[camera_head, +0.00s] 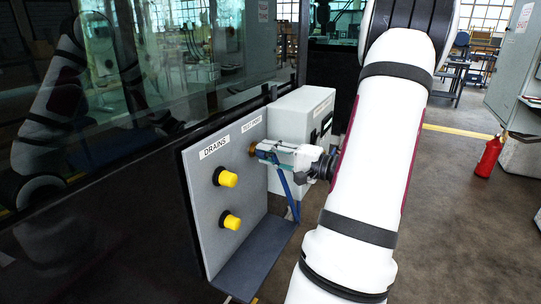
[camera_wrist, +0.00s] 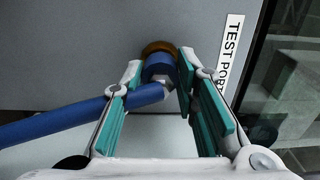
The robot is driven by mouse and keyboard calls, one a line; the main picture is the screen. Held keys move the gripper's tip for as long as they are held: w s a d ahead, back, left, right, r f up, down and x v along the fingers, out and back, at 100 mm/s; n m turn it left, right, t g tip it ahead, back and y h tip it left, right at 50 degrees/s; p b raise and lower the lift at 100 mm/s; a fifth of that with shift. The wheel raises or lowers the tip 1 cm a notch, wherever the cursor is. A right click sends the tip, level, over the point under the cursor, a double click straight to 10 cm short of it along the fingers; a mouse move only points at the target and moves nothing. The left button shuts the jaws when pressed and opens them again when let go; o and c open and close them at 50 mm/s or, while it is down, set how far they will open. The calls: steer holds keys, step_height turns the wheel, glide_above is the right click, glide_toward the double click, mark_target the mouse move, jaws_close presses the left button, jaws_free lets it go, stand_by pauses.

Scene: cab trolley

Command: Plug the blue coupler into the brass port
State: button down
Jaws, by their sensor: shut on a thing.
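The brass port (camera_head: 252,149) sits on the grey panel under the test port label, partly hidden by my gripper. In the wrist view the brass port (camera_wrist: 157,47) shows as a brown ring around the far end of the blue coupler (camera_wrist: 158,68). The coupler is lined up with the port and appears to meet it; how deep it sits I cannot tell. My gripper (camera_head: 266,152) is at the panel, shut on the coupler. Its fingertips (camera_wrist: 160,76) stand either side of it in the wrist view. A blue hose (camera_wrist: 60,120) runs off to the left from the coupler.
Two yellow caps (camera_head: 228,178) (camera_head: 232,221) stick out of the panel (camera_head: 208,250) below the drains label (camera_head: 215,147). A dark shelf (camera_head: 255,260) juts out beneath. A grey box (camera_head: 290,115) stands close behind my gripper. The floor at right is open, with a red extinguisher (camera_head: 488,157).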

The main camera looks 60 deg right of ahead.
steer(key=shift+w, duration=0.25)
steer(key=c, duration=1.2)
jaws_free()
steer(key=s, duration=0.8)
steer(key=s+d, duration=0.1)
steer(key=s, duration=0.3)
steer(key=o, duration=1.2)
